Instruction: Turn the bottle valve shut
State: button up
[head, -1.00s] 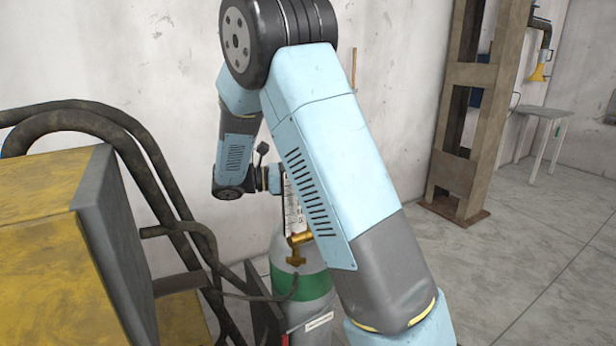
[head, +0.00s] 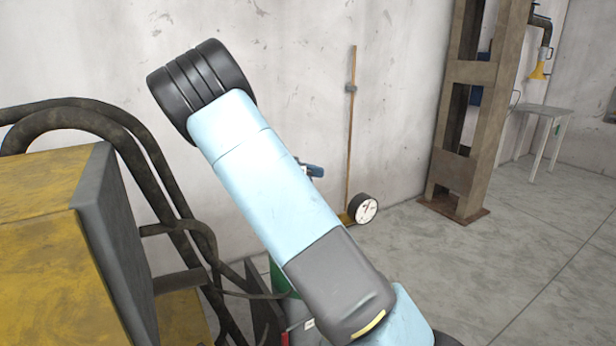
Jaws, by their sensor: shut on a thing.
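The gas bottle (head: 279,283) stands at the lower middle of the head view. Only a strip of its green band and some of its grey lower body show at the left of my arm. Its top, its valve and the brass fitting are hidden behind my arm's light blue and grey links. My gripper is not visible; my arm covers the area above the bottle.
A yellow machine (head: 50,240) with dark hoses (head: 150,150) stands close on the left. A small blue part (head: 314,171) shows beside my arm.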

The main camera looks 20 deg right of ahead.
jog(key=shift+r+m+g+y, duration=0.35)
jog(key=shift+m+g+y, duration=0.25)
jog(key=shift+m+y, duration=0.1)
jog(key=o, duration=0.7)
jog(key=shift+w, duration=0.1)
jog(key=o, duration=0.3)
jog(key=shift+a+f, duration=0.1)
jog(key=shift+f, duration=0.05)
jog(key=shift+r, duration=0.4)
notch_tip(320, 180, up, 2)
jog(key=shift+r, duration=0.2)
jog(key=s+r, duration=0.9)
jog(key=s, duration=0.5)
jog(key=shift+r, duration=0.35)
